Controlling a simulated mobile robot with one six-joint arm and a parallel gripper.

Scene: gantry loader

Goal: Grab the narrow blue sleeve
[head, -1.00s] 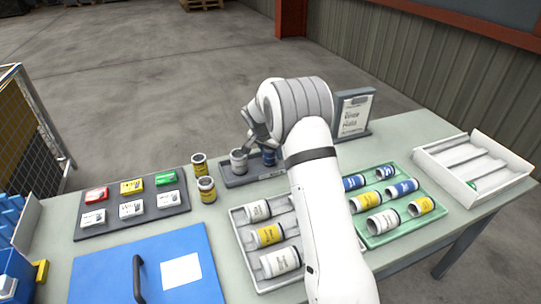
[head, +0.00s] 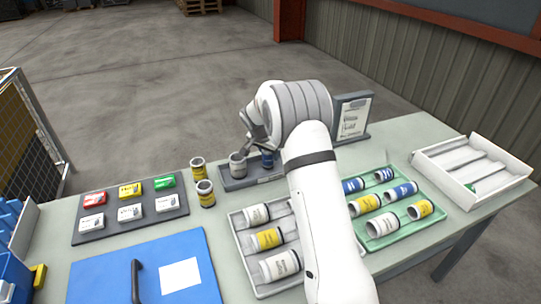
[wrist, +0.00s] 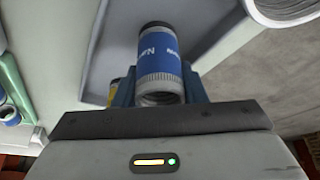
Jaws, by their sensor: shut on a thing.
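In the head view the blue sleeve (head: 267,160) shows at the grey tray (head: 230,185) at the back of the table, partly hidden by my arm. I cannot tell whether it touches the tray. More blue sleeves (head: 403,190) lie in the green tray (head: 377,240) at the right.
A grey sleeve (head: 238,166) stands left of the held one. Two yellow sleeves (head: 205,194) stand left of the tray. A pale tray (head: 245,262) of lying sleeves is in front. A sign (head: 353,116) stands behind, and a white divided bin (head: 470,165) at the right.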

